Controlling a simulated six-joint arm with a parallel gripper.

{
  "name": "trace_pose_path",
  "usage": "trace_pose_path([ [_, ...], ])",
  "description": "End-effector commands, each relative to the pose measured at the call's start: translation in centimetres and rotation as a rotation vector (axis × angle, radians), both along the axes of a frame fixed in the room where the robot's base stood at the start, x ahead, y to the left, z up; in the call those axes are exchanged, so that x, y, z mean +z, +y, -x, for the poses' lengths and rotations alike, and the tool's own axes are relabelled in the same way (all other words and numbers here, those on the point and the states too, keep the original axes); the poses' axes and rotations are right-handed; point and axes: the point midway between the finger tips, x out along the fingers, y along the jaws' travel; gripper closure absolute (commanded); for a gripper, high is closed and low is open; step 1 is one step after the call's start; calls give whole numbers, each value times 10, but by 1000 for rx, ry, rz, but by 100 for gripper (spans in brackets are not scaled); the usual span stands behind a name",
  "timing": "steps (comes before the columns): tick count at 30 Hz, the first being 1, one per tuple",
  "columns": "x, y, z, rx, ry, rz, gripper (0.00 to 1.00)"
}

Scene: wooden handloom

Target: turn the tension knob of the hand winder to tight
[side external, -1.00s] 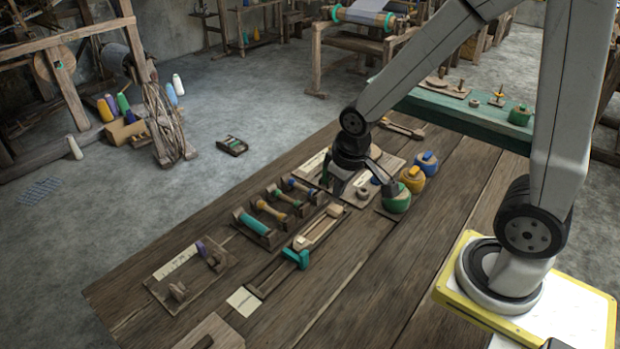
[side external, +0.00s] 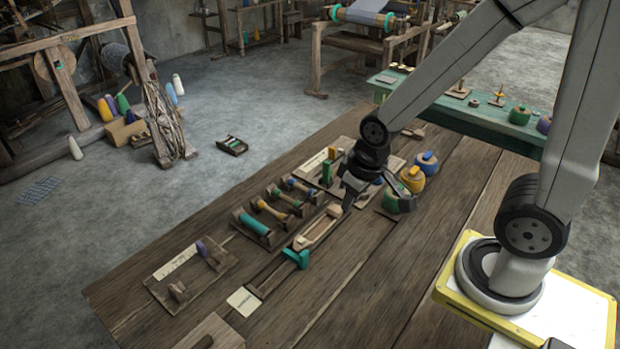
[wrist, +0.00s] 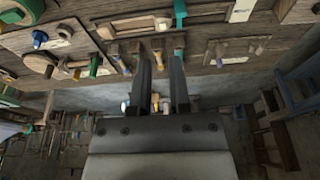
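A wooden board that looks like the hand winder (side external: 344,143) lies on the bench, with a pale label and a green upright post (side external: 327,172). My gripper is over its near side and hides part of it. In the wrist view, a board at upper left carries a blue knob (wrist: 62,32) beside a pale strip, a round wooden disc (wrist: 40,64) and a green post (wrist: 93,66). I cannot tell which part is the tension knob or its setting. My gripper (wrist: 163,62) is open, with nothing between its fingers, which point toward the bobbin rack, right of the blue knob.
Bobbins in a rack (side external: 254,226) and a wooden frame with a teal block (side external: 297,257) lie left of my gripper. Green, yellow and blue-topped pots (side external: 426,160) stand close on its right. The bench front (side external: 400,290) is clear.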

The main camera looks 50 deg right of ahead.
Motion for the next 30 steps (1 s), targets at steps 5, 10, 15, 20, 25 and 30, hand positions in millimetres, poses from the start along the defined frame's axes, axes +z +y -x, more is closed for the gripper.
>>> trace_pose_path([
  [5,0,-6,-9,-64,7,-10,17],
  [10,-3,-25,-31,-253,24,-39,6],
  [15,-9,-60,-64,-550,47,-84,6],
  [20,-20,-102,-91,-867,68,-126,6],
  [25,-37,-153,-113,-1204,84,-169,6],
  [30,-57,-206,-125,-1541,97,-207,6],
])
